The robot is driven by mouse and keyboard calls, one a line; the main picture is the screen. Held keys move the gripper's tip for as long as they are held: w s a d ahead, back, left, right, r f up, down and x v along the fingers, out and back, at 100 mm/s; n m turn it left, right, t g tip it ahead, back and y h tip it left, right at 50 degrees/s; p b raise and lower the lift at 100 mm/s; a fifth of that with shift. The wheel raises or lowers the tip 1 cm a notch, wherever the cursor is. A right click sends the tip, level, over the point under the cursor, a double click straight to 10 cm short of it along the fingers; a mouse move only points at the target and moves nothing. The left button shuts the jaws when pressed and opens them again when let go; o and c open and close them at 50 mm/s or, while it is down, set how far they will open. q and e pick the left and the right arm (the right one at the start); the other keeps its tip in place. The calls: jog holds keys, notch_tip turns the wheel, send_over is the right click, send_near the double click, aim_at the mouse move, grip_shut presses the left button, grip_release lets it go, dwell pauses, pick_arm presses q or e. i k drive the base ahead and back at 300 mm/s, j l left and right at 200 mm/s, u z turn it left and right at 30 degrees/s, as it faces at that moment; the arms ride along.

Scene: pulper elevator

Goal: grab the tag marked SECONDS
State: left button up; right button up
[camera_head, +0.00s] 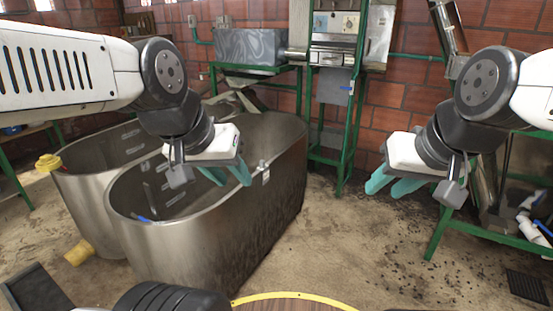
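I cannot make out a tag marked SECONDS; no lettering is readable in the head view. A small light plate (265,173) is on the rim side of the front steel tank, too small to read. My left gripper (228,178) hangs over the front tank, with its two teal fingers apart and nothing between them. My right gripper (390,186) is over the open floor right of the tank, its teal fingers slightly apart and empty. Neither gripper touches anything that I can see.
Two deep steel tanks (205,250) stand at the left. A green-framed machine (345,110) is against the brick wall, beside a grey basin (250,46). A yellow-rimmed round surface (293,296) is at the bottom edge. A green stand (480,234) is at right.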

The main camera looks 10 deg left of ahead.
aim_at(265, 168)
jog(key=i+l+u, duration=0.1)
jog(key=i, duration=0.4)
jog(key=i+l+u, duration=0.15)
jog(key=i, duration=0.35)
jog(key=i+j, duration=0.25)
jog(key=i+j+u, duration=0.1)
jog(key=i+j, duration=0.15)
jog(key=i, duration=0.2)
